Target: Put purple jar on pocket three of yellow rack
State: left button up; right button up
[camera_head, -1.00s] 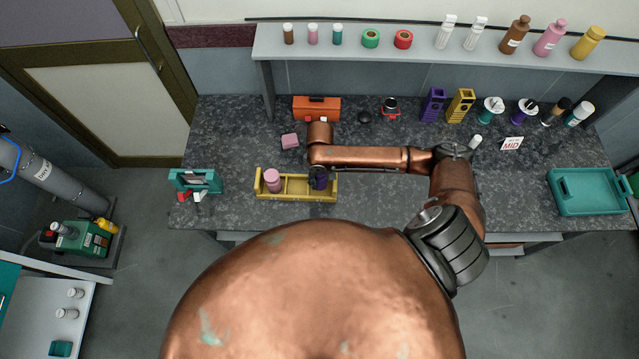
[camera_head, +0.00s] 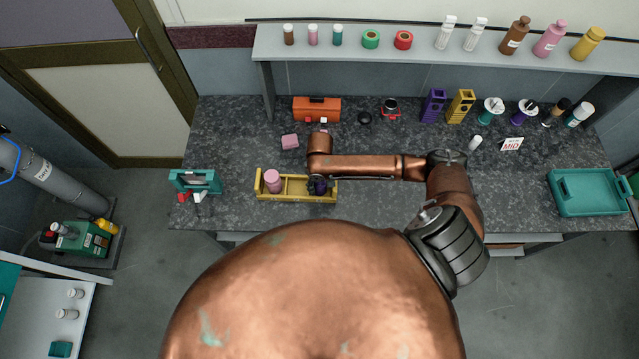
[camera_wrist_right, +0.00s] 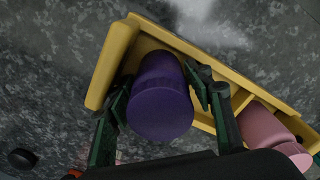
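Whether the jar rests on the pocket floor is hidden. A pink jar (camera_head: 272,180) stands in the rack's left end. My left gripper is out of view.
A teal tray (camera_head: 588,192) is far right. Bench right of the rack is mostly clear under my arm.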

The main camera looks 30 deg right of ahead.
jog(key=shift+r, duration=0.45)
notch_tip(320, 180, up, 11)
jog(key=shift+r, duration=0.2)
dwell(0.5)
